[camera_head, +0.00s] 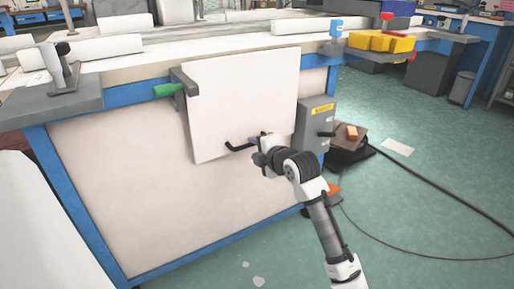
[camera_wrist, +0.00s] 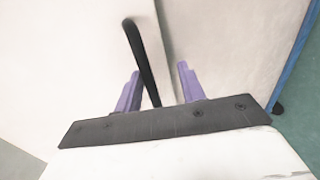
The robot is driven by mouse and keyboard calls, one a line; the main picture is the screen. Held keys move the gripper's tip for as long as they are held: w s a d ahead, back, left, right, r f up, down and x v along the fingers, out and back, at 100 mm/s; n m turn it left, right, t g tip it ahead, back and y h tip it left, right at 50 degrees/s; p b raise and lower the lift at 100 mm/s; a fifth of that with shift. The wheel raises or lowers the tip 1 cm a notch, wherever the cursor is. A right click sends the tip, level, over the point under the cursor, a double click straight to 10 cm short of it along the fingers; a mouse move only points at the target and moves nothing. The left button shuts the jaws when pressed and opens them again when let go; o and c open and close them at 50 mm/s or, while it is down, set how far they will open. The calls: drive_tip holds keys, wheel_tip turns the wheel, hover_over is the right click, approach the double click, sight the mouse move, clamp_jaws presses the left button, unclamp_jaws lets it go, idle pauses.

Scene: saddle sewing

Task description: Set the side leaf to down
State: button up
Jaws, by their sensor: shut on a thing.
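The side leaf (camera_head: 243,100) is a white square panel against the side of the blue-framed workbench. It hangs steeply below the bench top, and I cannot tell whether it is fully flat to the side. Its black bar handle (camera_head: 238,147) is near its lower edge. My gripper (camera_head: 258,143) is at the right end of this handle. In the wrist view the black handle (camera_wrist: 139,55) runs between the two purple fingers of my gripper (camera_wrist: 158,82), nearer the left one. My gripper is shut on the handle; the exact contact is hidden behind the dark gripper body.
A grey bracket with a green lever (camera_head: 168,89) sits at the leaf's upper left corner. A grey box with a yellow label (camera_head: 316,124) is right of the leaf. A black cable (camera_head: 440,184) crosses the green floor. The floor before the bench is mostly clear.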

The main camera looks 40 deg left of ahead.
drive_tip(key=shift+f, duration=0.15)
drive_tip(key=p+v, duration=0.2)
drive_tip(key=v, duration=1.2)
drive_tip(key=shift+a, duration=0.1)
